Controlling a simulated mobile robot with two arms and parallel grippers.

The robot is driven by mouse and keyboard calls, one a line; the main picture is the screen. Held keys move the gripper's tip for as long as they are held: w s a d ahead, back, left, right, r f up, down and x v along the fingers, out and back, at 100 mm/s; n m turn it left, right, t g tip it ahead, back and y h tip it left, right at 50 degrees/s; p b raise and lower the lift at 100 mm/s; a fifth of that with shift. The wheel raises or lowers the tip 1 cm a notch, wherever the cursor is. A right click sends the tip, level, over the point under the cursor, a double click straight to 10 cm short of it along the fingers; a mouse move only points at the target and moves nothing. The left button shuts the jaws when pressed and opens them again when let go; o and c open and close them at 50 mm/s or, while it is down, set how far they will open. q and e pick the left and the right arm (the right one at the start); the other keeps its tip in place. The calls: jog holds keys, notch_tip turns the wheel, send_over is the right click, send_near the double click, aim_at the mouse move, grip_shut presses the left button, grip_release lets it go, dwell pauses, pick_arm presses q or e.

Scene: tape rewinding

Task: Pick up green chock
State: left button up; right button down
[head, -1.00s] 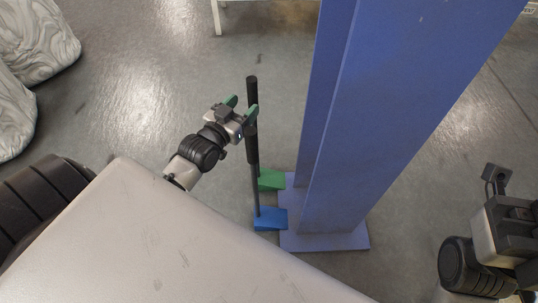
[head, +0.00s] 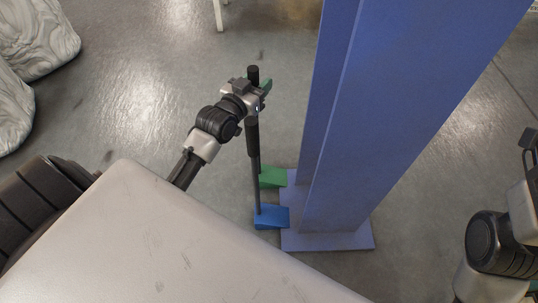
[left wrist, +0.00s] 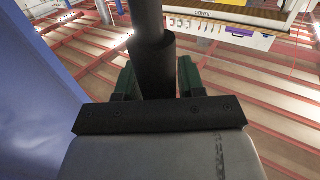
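The green chock (head: 272,177) lies on the floor against the foot of the blue post, in the head view. A blue chock (head: 271,217) lies just nearer, with a thin dark rod rising from it. Dark upright handles with black grips (head: 252,138) stand over the chocks, overlapping in line; which belongs to which is hard to tell. My left gripper (head: 262,92) is at the upper part of a handle. In the left wrist view, a black pole (left wrist: 153,65) stands between its green-padded fingers, which look open with narrow gaps. My right gripper is mostly cut off at the right edge.
A large blue post (head: 385,110) with a flat base (head: 330,241) stands right beside the chocks. A pale flat-topped surface (head: 150,240) fills the lower left. Grey marbled shapes (head: 35,45) lie at far left. Floor behind the handles is clear.

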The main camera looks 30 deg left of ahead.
pick_arm(q)
grip_shut()
dwell(1.0)
jog(key=shift+r, duration=0.2)
